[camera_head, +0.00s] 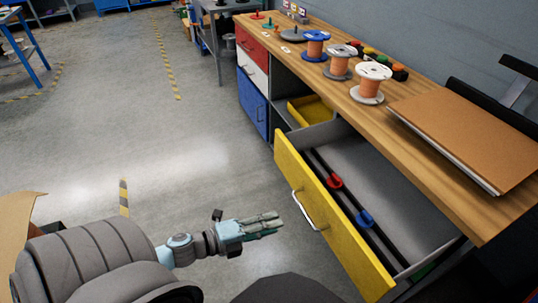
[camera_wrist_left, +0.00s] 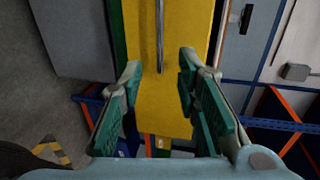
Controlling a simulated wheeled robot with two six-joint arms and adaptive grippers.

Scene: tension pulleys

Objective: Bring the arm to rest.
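My left arm reaches in from the lower left in the head view. Its gripper (camera_head: 279,222) is beside the yellow drawer front (camera_head: 320,205), with a small gap in the picture between fingertips and the metal handle (camera_head: 307,211). In the left wrist view the two green-padded fingers (camera_wrist_left: 160,68) stand apart with nothing held. The handle (camera_wrist_left: 160,35) and yellow front (camera_wrist_left: 185,30) lie beyond the fingertips. The drawer is pulled out. A red pulley (camera_head: 334,182) and a blue pulley (camera_head: 363,218) sit at the dark rails inside. My right gripper is not in view.
The wooden workbench (camera_head: 420,125) carries several wire spools (camera_head: 339,67) and a brown board (camera_head: 470,130). A cardboard box (camera_head: 18,210) is at the left edge. The floor (camera_head: 140,150) left of the bench is mostly clear.

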